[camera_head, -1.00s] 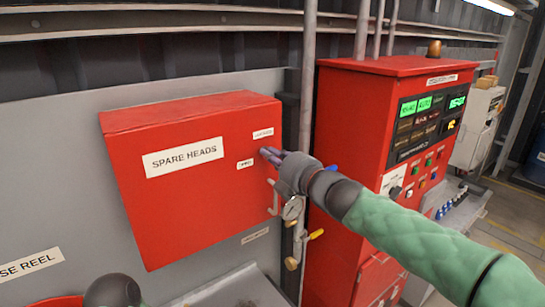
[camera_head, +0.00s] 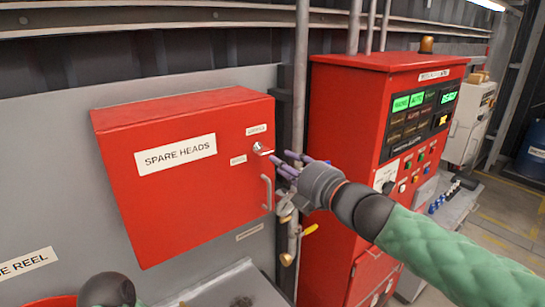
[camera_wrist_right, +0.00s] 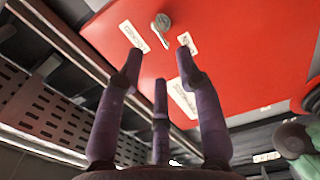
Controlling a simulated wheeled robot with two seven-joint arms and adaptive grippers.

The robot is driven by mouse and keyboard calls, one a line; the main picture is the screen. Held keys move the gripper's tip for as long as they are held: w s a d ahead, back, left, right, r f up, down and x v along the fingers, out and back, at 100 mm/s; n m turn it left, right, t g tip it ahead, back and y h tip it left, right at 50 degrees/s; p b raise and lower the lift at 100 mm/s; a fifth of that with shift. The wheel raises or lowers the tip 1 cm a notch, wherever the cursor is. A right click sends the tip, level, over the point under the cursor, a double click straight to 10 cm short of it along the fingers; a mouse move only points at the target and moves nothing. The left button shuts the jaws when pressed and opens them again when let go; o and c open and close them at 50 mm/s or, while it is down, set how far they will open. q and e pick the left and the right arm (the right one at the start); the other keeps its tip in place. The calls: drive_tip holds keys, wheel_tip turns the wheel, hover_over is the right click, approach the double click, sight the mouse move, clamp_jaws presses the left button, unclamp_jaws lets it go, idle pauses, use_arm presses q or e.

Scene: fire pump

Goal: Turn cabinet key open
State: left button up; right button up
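The closed red cabinet (camera_head: 180,210) labelled "SPARE HEADS" hangs on the grey wall in the head view. Its key (camera_head: 262,149) sits in a round lock near the door's upper right, between two small white labels. The lock and key (camera_wrist_right: 162,24) also show in the right wrist view, beyond the fingertips. My right gripper (camera_head: 284,162) is just right of the key, apart from it. In the right wrist view its purple fingers (camera_wrist_right: 160,72) are spread and empty. My left gripper is not in view; only a dark part of my left arm shows at the bottom left.
A metal handle (camera_head: 267,192) is on the cabinet door below the lock. A vertical pipe (camera_head: 300,80) and a tall red pump control panel (camera_head: 345,120) with lit green displays stand right of the cabinet. A grey surface (camera_head: 235,288) lies below.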

drive_tip(key=shift+v, duration=2.15)
drive_tip(key=w+f+m+g+h+b, duration=0.1)
drive_tip(key=w+f+m+g+b, duration=0.2)
drive_tip(key=f, duration=1.1)
drive_tip(key=w+f+m+h+b, duration=0.1)
drive_tip(key=w+f+m+h, duration=0.3)
drive_tip(key=f, duration=0.9)
drive_tip(key=s+f+m+g+b, duration=0.3)
drive_tip(key=f+m, duration=0.5)
drive_tip(key=f, duration=1.4)
drive_tip(key=s+d+f+m+g+b, duration=0.1)
drive_tip(key=s+f+m+g, duration=0.15)
drive_tip(key=s+f, duration=0.45)
drive_tip(key=s+d+f+m+g+b, duration=0.1)
drive_tip(key=s+f+m, duration=0.3)
drive_tip(key=f, duration=0.8)
drive_tip(key=s+f+m+g+h+b, duration=0.1)
drive_tip(key=s+f+m+g+b, duration=0.2)
drive_tip(key=s+f, duration=1.1)
drive_tip(key=s+d+m+g, duration=0.1)
drive_tip(key=s+m, duration=0.1)
drive_tip(key=m, duration=0.1)
drive_tip(key=shift+s+f+g+h, duration=0.2)
drive_tip(key=shift+s+g+h, duration=0.1)
drive_tip(key=shift+s+g, duration=0.1)
